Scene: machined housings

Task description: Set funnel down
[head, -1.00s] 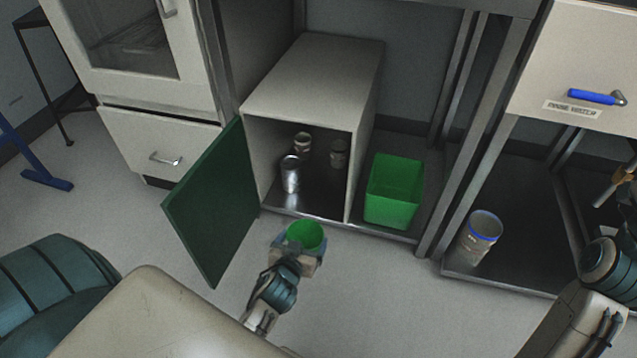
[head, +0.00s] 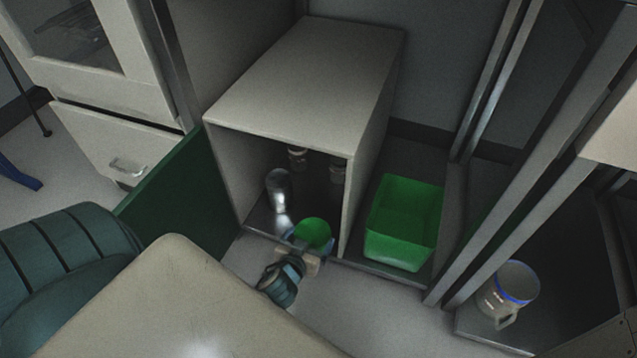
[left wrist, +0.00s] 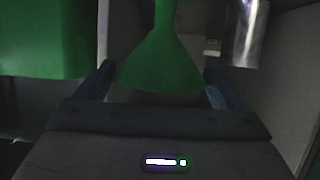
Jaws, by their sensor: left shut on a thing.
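The green funnel (head: 312,234) is in my left gripper (head: 303,257), at the front opening of the low grey cabinet. In the left wrist view the funnel (left wrist: 160,65) sits between the two dark blue fingers, its wide end near the palm and its narrow stem pointing away. The left gripper is shut on it. In the head view the funnel overlaps the cabinet's floor edge, and I cannot tell whether it touches it. My right gripper is not in view.
The open cabinet (head: 300,88) holds a shiny metal can (head: 278,190) and two smaller containers behind. Its green door (head: 180,205) is swung open to the left. A green bin (head: 405,222) stands right of it. A blue-rimmed jug (head: 507,294) is farther right.

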